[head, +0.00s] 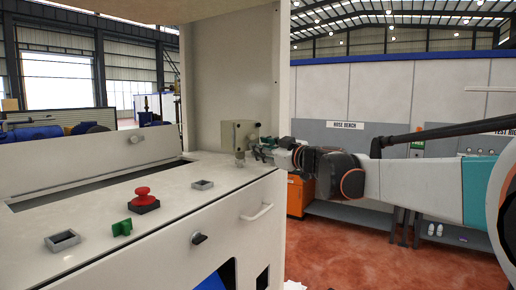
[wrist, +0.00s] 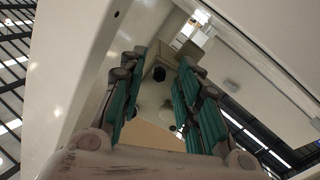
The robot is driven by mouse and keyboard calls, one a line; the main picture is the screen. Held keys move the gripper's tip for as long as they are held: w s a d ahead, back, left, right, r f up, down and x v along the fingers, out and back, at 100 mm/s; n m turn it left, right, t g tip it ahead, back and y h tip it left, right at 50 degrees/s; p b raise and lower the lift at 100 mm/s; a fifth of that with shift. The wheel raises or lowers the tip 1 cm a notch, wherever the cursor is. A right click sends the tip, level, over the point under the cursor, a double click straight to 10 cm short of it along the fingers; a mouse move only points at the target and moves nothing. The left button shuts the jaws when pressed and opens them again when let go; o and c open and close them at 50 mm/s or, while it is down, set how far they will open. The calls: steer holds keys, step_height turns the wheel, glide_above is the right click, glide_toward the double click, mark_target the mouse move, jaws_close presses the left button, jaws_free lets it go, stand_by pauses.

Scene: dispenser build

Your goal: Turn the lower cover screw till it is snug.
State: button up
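A small beige box (head: 237,134) with a dark round fitting on its front stands against the cabinet's upright panel in the head view. I cannot tell which fitting is the lower cover screw. My gripper (head: 260,151) is beside the box's lower right, with its fingers pointing left. In the wrist view, the two green-padded fingers of my gripper (wrist: 162,62) are spread apart, with no object held between them. A dark round knob-like part (wrist: 158,74) shows in the gap, seemingly beyond the fingertips. Contact cannot be told.
The cabinet top (head: 100,215) carries a red push button (head: 143,197), a green block (head: 122,228) and two square grey frames. A small metal post (head: 239,159) stands near the box. An orange cabinet (head: 298,196) stands behind my arm. Red floor is open at the lower right.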

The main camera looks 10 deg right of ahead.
steer(key=shift+s+d+r, duration=0.1)
steer(key=shift+s, duration=0.15)
steer(key=shift+w, duration=0.1)
jaws_close()
